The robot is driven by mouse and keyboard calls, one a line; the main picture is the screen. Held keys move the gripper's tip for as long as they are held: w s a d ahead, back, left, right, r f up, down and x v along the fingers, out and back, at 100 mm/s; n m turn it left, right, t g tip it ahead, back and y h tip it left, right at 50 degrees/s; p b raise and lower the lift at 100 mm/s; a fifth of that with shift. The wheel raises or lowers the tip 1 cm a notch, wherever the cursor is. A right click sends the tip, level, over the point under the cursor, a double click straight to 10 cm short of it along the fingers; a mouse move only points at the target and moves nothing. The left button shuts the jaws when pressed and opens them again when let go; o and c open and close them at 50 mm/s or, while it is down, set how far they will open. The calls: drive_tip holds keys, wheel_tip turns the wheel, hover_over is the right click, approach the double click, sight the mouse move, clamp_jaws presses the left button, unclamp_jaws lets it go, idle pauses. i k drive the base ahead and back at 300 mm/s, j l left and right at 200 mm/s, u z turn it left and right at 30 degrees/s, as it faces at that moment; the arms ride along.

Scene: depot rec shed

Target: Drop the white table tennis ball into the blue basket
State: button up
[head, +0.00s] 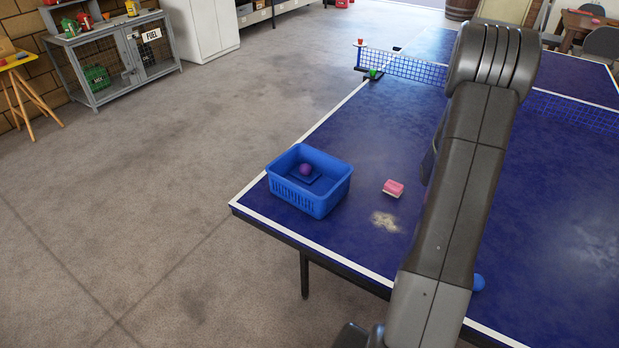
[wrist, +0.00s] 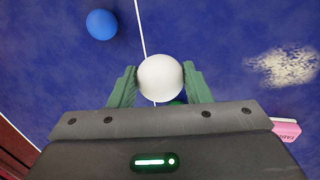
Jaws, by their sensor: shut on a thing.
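The white table tennis ball (wrist: 160,74) is between the green fingers of my gripper (wrist: 159,82) in the wrist view. The gripper is shut on it, with the blue table surface behind. In the head view my arm hides both the gripper and the white ball. The blue basket (head: 296,199) stands on the near left corner of the table in the head view, left of my arm. It is open at the top and holds a purple ball (head: 306,169). The basket is not in the wrist view.
A blue ball (head: 478,282) lies on the table (head: 350,140) near its front edge; it also shows in the wrist view (wrist: 101,24). A pink block (head: 394,187) and a pale smudge (head: 385,221) lie between the basket and my arm. The net (head: 417,71) crosses farther back.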

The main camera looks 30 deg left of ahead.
sight(315, 192)
drive_tip(key=k+j, duration=0.1)
drive_tip(key=j, duration=1)
drive_tip(key=k+j, duration=0.1)
drive_tip(key=j, duration=2.15)
drive_tip(key=k, duration=0.05)
